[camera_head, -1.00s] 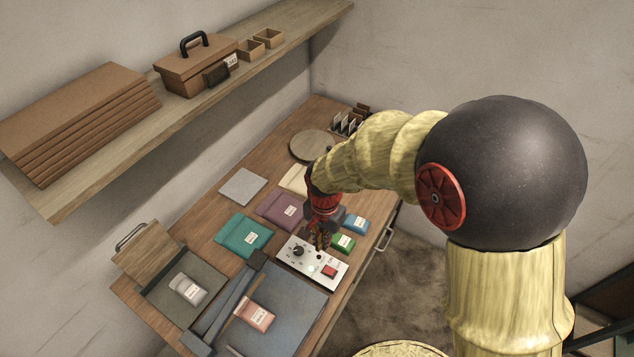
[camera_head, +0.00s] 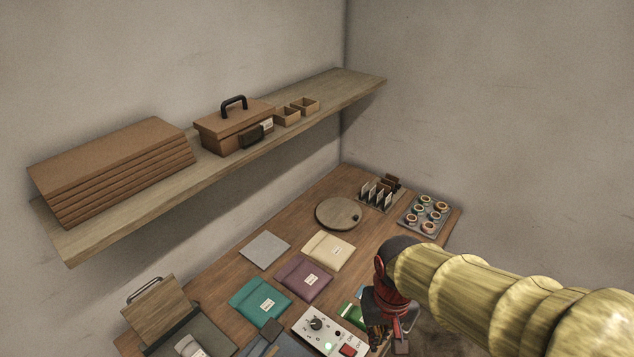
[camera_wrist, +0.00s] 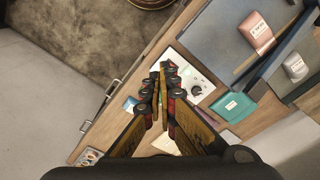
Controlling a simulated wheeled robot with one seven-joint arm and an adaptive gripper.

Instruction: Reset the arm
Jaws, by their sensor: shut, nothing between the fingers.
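My gripper (camera_head: 381,334) is low at the right of the head view, beside the right end of the white control box (camera_head: 330,333) with its black knob and red switch. In the wrist view my gripper (camera_wrist: 162,68) has its fingertips together with nothing held. The control box also shows just beyond the fingertips (camera_wrist: 206,78). My yellow arm reaches in from the lower right and hides part of the table's front. I cannot tell the exact gap between fingertips and box.
Teal (camera_head: 259,301), purple (camera_head: 304,278) and cream (camera_head: 328,250) pouches lie on the wooden table. A round board (camera_head: 338,212), a card rack (camera_head: 377,194) and a tray of rolls (camera_head: 426,213) stand at the back. A shelf (camera_head: 330,94) overhangs the left wall.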

